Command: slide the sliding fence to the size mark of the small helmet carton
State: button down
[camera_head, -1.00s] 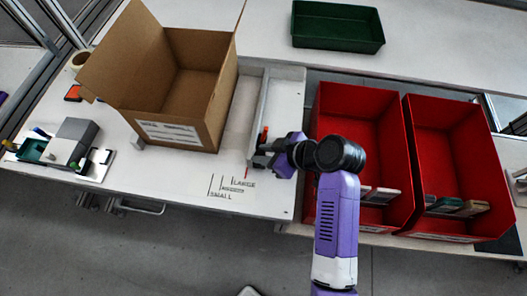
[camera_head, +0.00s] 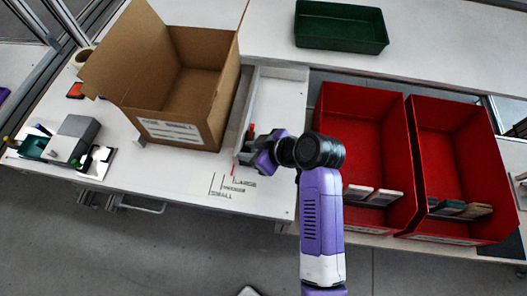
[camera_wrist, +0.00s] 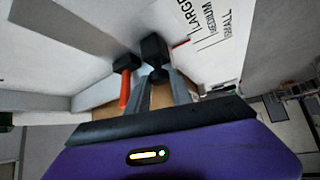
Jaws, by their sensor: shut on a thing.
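An orange-handled lever (camera_wrist: 125,85) is beside the fingers. The printed size marks (camera_head: 222,185) are also readable in the wrist view (camera_wrist: 205,30).
Two red bins (camera_head: 360,105) (camera_head: 455,130) stand to the right of my arm. A green tray (camera_head: 341,44) is at the back. A grey device (camera_head: 73,140) sits at the left. The bench around the size marks is clear.

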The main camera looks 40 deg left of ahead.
jog(key=s+a, duration=0.1)
jog(key=a, duration=0.2)
jog(key=s+a, duration=0.1)
jog(key=shift+s+a, duration=0.2)
jog(key=shift+s, duration=0.15)
jog(key=c, duration=1.2)
grip_release()
jog(key=b+v, duration=0.1)
jog(key=v, duration=0.6)
jog(key=shift+d+r, duration=0.25)
